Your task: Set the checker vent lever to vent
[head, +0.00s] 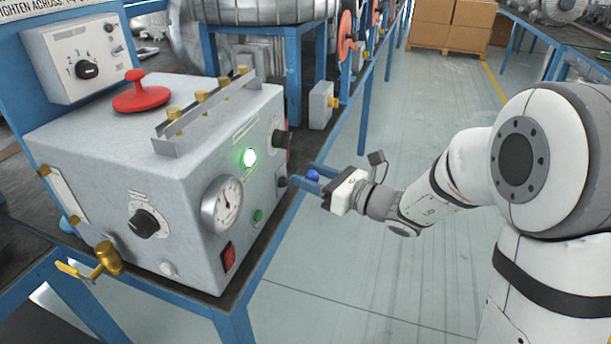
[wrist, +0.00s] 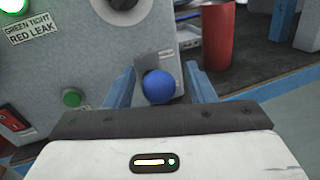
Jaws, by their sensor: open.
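The checker is a grey box (head: 190,185) on a blue-framed bench, with a lit green lamp (head: 249,158), a gauge (head: 222,204) and a red switch (head: 229,256). A blue ball knob (head: 313,175), which I take for the vent lever's end, shows at the checker's right side. In the wrist view the blue ball (wrist: 159,87) sits in front of a grey plate (wrist: 153,62); its stem is hidden. My gripper (head: 302,172) is open, with one blue finger on each side of the ball. Contact cannot be told. Lever position markings are not visible.
A brass valve with a yellow handle (head: 68,268) is at the checker's lower left. Dark knobs (head: 282,181) stick out near my fingers. A red cylinder (wrist: 205,35) stands behind the ball in the wrist view. The floor aisle (head: 400,120) is clear.

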